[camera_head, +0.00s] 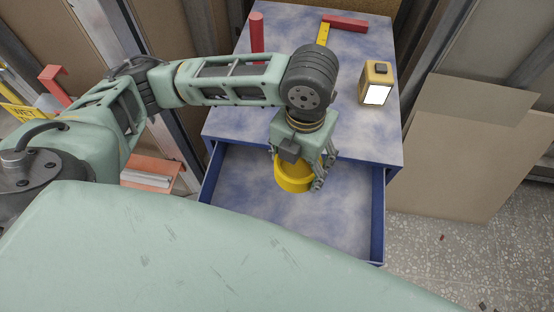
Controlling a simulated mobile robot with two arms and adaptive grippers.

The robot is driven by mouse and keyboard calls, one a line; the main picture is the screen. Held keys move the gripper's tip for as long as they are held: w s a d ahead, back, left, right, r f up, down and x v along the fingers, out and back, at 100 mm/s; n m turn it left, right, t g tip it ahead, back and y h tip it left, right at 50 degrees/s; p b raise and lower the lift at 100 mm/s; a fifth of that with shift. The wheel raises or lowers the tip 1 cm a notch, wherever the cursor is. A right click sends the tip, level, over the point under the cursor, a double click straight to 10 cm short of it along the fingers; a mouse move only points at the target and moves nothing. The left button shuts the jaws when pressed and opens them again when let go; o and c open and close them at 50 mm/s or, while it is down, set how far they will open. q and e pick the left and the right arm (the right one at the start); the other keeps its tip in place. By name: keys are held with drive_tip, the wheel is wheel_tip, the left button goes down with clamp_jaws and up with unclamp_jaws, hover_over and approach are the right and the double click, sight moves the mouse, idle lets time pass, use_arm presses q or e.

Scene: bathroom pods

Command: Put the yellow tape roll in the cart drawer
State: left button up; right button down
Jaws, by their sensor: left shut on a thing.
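The yellow tape roll (292,177) is held by my left gripper (305,180), which is shut on it. The roll hangs over the open cart drawer (240,192), within its outline in the picture. I cannot tell how far above the drawer floor it is. The drawer is blue, pulled out at the front of the blue cart (360,141), and its visible floor is bare. My left arm reaches across the cart top from the left. My right gripper does not show.
On the cart top are a yellow tape measure (377,82), a red and yellow square tool (336,27) and an upright red cylinder (257,38). An orange bin (150,172) stands left of the cart. Boards (455,150) lean at the right above speckled floor.

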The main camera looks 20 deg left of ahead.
sight(297, 173)
use_arm(q)
drive_tip(key=shift+s+f+m, duration=0.25)
drive_tip(key=shift+f+m, duration=0.05)
wheel_tip(297, 173, down, 5)
drive_tip(key=shift+s+d+f+b, duration=0.1)
drive_tip(key=shift+b, duration=0.2)
wheel_tip(297, 173, down, 7)
drive_tip(key=shift+f, duration=0.55)
drive_tip(key=shift+w+f, duration=0.1)
drive_tip(key=shift+w, duration=0.15)
drive_tip(key=w, duration=0.2)
drive_tip(key=w+a, duration=0.1)
drive_tip(key=shift+w+a, duration=0.1)
drive_tip(key=shift+w, duration=0.3)
drive_tip(key=shift+s+f, duration=0.1)
drive_tip(key=shift+f, duration=0.55)
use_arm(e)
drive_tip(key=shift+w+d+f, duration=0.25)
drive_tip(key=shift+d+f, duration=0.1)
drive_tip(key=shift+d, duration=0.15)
